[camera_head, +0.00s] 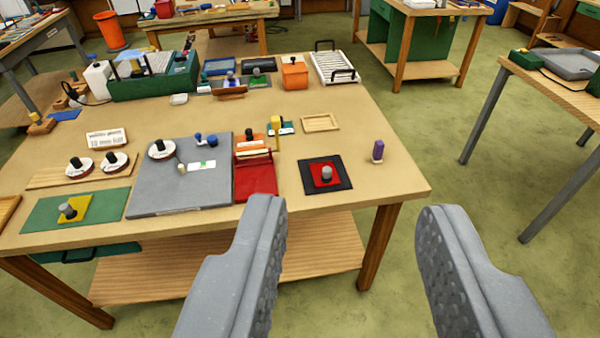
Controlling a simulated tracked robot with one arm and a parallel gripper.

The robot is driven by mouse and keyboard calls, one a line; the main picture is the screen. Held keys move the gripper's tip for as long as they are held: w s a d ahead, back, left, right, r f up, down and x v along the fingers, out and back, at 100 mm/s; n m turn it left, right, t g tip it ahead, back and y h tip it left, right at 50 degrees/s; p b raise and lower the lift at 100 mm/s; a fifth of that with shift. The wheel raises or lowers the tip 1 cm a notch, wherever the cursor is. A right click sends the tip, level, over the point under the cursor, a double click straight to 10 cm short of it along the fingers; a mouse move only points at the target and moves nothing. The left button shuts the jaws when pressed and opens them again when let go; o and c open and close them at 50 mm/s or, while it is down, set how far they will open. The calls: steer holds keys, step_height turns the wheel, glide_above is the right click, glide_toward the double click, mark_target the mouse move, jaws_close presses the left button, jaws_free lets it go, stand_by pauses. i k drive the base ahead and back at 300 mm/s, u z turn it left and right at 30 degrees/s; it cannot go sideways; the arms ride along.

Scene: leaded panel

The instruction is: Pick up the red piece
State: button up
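A small red square piece (318,178) with a grey knob on top lies on a black square mat near the front right of the wooden table (365,131). My gripper (345,220) is open and empty. Its two grey fingers are wide apart in the foreground, in front of the table's front edge. The red piece shows in the gap between the fingers, farther off and nearer the left finger. Nothing hides it.
A purple peg (377,151) stands right of the mat. A red device (255,176) and a grey board (180,190) lie to the left. A wooden tray (320,123) is behind. Another table (565,90) stands at right, with green floor between.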

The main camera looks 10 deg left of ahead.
mark_target(324, 174)
steer(key=u, duration=0.05)
steer(key=i, duration=1)
steer(key=z, duration=0.05)
